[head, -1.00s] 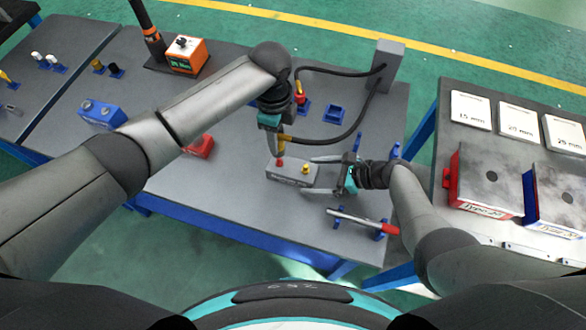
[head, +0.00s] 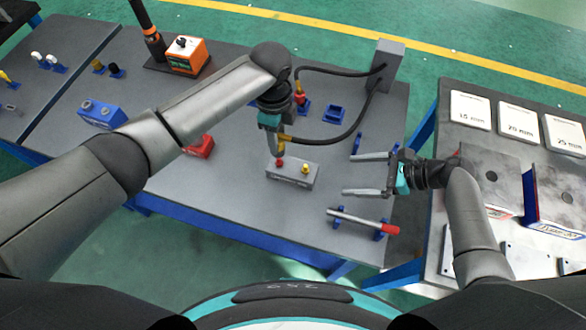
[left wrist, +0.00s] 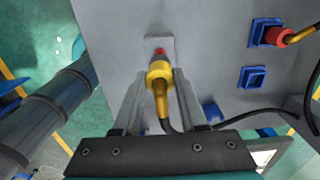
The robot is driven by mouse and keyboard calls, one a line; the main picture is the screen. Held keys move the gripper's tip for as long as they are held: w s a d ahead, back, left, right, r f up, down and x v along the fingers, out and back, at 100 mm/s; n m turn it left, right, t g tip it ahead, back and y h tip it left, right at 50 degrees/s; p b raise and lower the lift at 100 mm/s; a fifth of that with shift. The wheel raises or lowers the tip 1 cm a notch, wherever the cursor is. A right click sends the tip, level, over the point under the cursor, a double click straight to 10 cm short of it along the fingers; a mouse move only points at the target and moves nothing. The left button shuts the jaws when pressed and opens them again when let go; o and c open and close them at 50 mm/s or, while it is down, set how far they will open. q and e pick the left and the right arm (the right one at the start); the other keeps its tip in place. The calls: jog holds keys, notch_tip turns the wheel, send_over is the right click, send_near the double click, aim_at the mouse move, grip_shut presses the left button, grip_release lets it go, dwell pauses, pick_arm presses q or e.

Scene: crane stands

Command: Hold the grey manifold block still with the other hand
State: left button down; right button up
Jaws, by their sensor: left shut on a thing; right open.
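My left gripper (head: 279,148) is over the block's left end. It is shut on a yellow hose connector, which shows between the fingers in the left wrist view (left wrist: 159,76). The connector's far end is at the red port; whether it is seated cannot be told. My right gripper (head: 348,175) is open and empty, to the right of the block, with its fingers pointing at it and clear of it.
A black hose (head: 338,136) loops to a grey post (head: 387,66) at the back. A red-ended rod (head: 355,219) rests on blue holders in front of my right gripper. A blue socket (head: 334,114) stands behind. A second table with trays is at the right.

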pick_arm(q)
jog(key=shift+r+p, duration=2.05)
jog(key=shift+p, duration=0.4)
jog(key=shift+f, duration=0.1)
